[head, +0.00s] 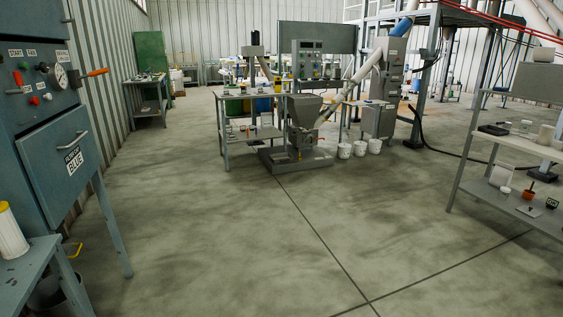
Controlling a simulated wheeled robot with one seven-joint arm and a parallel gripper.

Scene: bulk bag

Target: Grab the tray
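I cannot make out a thing that is clearly the tray. A dark flat object (493,129) lies on the upper part of the right shelf rack; it may be a tray, but it is too small to tell. My gripper and arm are not in view.
A blue cabinet (58,160) with a gauge and drawer stands at left, beside a small table (28,268) holding a yellow-capped container (10,234). A hopper machine (303,125) and white buckets (359,148) stand ahead. A shelf rack (508,203) is at right. The middle floor is clear.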

